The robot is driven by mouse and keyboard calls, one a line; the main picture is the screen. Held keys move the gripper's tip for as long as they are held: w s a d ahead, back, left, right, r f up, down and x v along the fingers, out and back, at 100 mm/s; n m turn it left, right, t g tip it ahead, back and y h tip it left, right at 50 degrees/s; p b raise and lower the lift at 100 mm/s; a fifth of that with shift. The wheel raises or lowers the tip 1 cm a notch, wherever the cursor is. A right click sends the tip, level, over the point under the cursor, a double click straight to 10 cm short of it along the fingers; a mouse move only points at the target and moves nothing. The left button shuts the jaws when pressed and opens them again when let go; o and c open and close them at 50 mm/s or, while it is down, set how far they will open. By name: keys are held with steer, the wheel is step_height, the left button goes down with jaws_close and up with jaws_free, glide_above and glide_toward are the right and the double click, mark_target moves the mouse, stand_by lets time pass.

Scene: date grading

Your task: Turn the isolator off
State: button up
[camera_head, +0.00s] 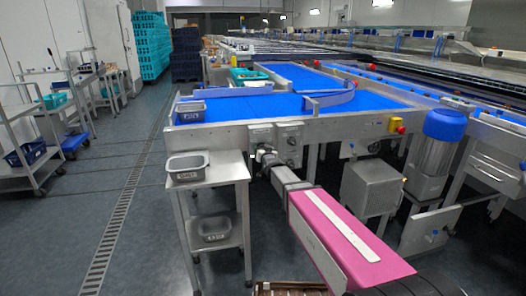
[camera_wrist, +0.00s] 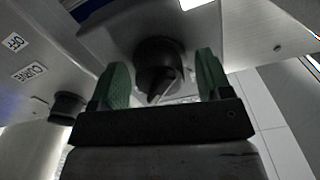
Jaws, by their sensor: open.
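A grey control box (camera_head: 289,146) is on the front side of the blue-belted grading table, with a dark dial on its face. In the wrist view a dark rotary knob (camera_wrist: 158,60) sits between my gripper's two green fingers, with a gap on each side. A second dark knob (camera_wrist: 67,106) is to the left. Plates reading OFF (camera_wrist: 14,43) and CURVE (camera_wrist: 29,72) are on the left panel. I cannot tell from the labels which knob is the isolator. My gripper (camera_head: 266,152) is open at the table's side, left of the box's dial; it also shows in the wrist view (camera_wrist: 162,78).
A small steel stand (camera_head: 237,168) with a grey tub (camera_head: 188,166) on top is close to the left of my gripper. A red and yellow stop button (camera_head: 396,126) is on the frame to the right. A steel box (camera_head: 369,187) stands below.

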steer(key=c, duration=0.9)
steer(key=shift+n, duration=0.3)
steer(key=n, duration=0.3)
steer(key=shift+n, duration=0.4)
steer(key=n, duration=0.4)
steer(key=shift+n, duration=0.3)
steer(key=n, duration=0.8)
steer(key=shift+n, duration=0.6)
